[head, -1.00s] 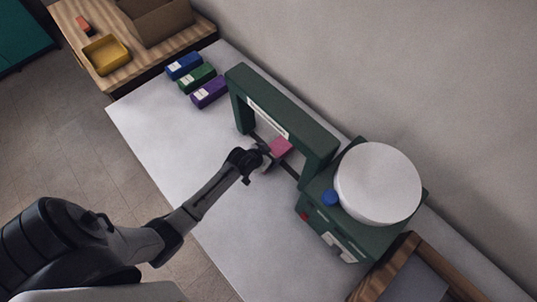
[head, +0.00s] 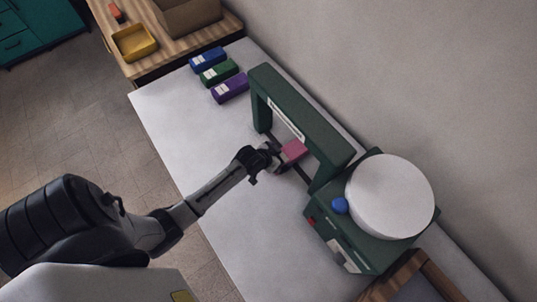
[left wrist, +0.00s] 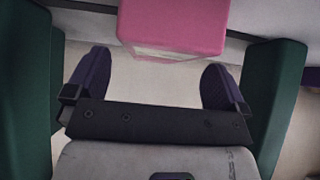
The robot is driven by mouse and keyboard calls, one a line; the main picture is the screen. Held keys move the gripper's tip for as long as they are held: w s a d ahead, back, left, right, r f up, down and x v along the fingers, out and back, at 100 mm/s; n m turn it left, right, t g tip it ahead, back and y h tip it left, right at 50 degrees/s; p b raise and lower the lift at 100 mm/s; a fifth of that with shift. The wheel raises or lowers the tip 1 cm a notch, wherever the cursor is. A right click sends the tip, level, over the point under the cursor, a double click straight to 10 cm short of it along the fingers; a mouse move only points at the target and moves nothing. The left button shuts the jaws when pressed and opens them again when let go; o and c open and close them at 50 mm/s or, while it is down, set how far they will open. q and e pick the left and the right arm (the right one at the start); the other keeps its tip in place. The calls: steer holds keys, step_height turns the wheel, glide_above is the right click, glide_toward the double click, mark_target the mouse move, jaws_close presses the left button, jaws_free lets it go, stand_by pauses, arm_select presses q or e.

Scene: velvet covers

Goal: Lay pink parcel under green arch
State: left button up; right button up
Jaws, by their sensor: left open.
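The pink parcel (head: 294,150) lies in the opening of the green arch (head: 300,112), over a dark strip that runs between the arch's posts. My left gripper (head: 272,157) is at the near side of the opening, just short of the parcel. In the left wrist view the gripper (left wrist: 155,78) is open and empty. The pink parcel (left wrist: 172,26) is just beyond its fingertips, and the green posts (left wrist: 275,95) stand on both sides. The parcel's far side is out of that view. My right gripper is not in view.
Blue, green and purple packets (head: 230,88) lie on the white table (head: 190,125) left of the arch. A green machine with a white round top (head: 390,195) and a blue knob (head: 340,205) adjoins the arch's right end. The near left tabletop is clear.

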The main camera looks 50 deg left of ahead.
arm_select(q)
steer(key=d+p+v, duration=0.1)
steer(key=v, duration=0.8)
steer(key=s+d+r+g, duration=0.2)
steer(key=s+d, duration=0.2)
steer(key=s, duration=0.5)
steer(key=s+d+r+m+g, duration=0.1)
steer(key=s+d+r+g, duration=0.2)
steer(key=s, duration=0.6)
steer(key=shift+s+d+y, duration=0.3)
steer(key=shift+s+d, duration=0.05)
steer(key=shift+d, duration=0.35)
steer(key=shift+r, duration=0.15)
